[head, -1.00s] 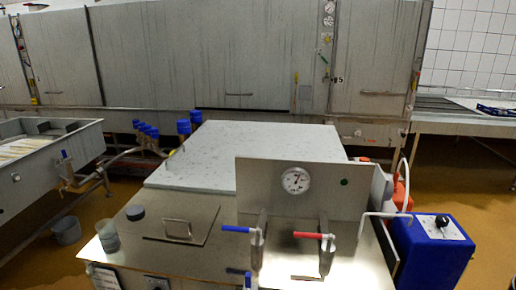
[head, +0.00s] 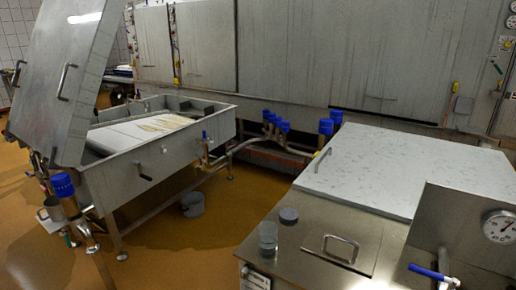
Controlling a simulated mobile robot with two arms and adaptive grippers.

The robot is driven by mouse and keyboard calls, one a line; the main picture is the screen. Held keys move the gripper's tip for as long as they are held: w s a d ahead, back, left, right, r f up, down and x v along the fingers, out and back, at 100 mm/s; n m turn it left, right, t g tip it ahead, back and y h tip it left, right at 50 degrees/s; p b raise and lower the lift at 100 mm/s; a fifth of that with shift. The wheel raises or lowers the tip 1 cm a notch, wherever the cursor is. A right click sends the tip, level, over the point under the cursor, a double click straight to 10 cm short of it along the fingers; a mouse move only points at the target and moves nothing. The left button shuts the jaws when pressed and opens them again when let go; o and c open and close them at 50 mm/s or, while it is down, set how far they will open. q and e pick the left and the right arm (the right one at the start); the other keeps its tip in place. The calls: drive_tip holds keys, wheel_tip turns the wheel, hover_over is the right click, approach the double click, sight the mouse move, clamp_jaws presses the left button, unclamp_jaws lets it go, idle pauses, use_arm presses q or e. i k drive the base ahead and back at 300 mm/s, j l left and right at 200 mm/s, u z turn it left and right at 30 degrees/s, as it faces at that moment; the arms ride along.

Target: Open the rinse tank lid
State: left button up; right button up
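A large pale speckled lid (head: 375,170) lies flat and closed on the steel unit at the right of the head view. A thin bar handle (head: 322,160) stands at its left edge. In front of it, a small square hatch lid (head: 350,262) with a bent handle (head: 340,245) lies flat in the steel top. At the left, a tall steel panel with handles (head: 75,70) stands raised and tilted beside an open tank (head: 165,150). No label shows which of these is the rinse tank lid. Neither gripper is in view.
A clear cup (head: 268,238) and a dark round cap (head: 289,216) stand on the steel top. A dial gauge (head: 499,227) and blue lever (head: 430,273) are at the right. A grey bucket (head: 193,204) stands on the ochre floor, which is open between the tanks.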

sight(383, 172)
drive_tip(key=i+j+u, duration=0.55)
drive_tip(key=i, duration=0.15)
drive_tip(key=i+j+u, duration=0.1)
drive_tip(key=i+u, duration=0.2)
drive_tip(key=i+z, duration=0.3)
drive_tip(key=i, duration=0.3)
drive_tip(key=i+j+z, duration=0.2)
drive_tip(key=i+z, duration=0.15)
drive_tip(key=i, duration=0.2)
